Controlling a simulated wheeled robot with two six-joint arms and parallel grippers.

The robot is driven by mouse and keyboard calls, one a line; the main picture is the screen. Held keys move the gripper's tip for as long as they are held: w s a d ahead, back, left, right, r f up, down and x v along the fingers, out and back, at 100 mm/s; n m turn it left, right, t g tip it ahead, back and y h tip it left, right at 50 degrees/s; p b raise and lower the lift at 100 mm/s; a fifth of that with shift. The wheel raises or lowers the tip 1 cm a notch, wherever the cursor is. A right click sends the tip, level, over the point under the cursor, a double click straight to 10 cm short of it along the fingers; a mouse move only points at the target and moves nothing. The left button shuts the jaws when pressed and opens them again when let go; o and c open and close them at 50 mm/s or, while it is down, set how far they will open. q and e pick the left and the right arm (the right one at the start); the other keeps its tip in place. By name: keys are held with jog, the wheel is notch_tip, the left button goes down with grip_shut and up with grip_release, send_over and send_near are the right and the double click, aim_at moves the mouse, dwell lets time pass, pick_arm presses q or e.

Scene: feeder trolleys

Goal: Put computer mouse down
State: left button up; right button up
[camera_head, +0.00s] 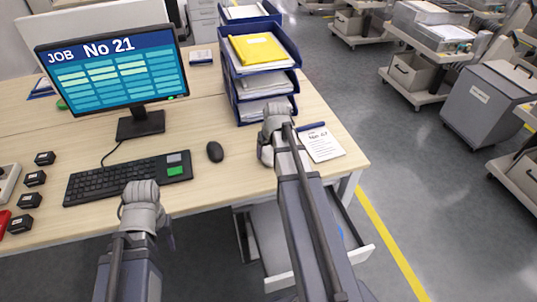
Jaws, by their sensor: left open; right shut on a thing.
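A black computer mouse (215,151) shows on the wooden desk, just right of the keyboard. My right gripper (270,139) is over the desk to the right of the mouse, with a visible gap between them. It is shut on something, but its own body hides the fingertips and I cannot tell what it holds. My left gripper (140,194) is open near the desk's front edge, in front of the keyboard; its fingertips are mostly hidden.
The black keyboard (127,179) and monitor (115,72) are on the left. Blue stacked trays (233,97) stand behind my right gripper. A white note sheet (322,145) lies on its right. A drawer (320,266) is open below. Bare desk surrounds the mouse.

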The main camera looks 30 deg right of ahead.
aim_at(271, 159)
jog(key=o, duration=0.9)
jog(key=shift+f, duration=0.15)
jog(key=o, duration=0.4)
jog(key=shift+o, duration=0.2)
jog(key=shift+r, duration=0.2)
jog(key=p+v, duration=1.1)
jog(key=v, duration=0.1)
jog(key=shift+p, duration=0.3)
jog(key=shift+w, duration=0.1)
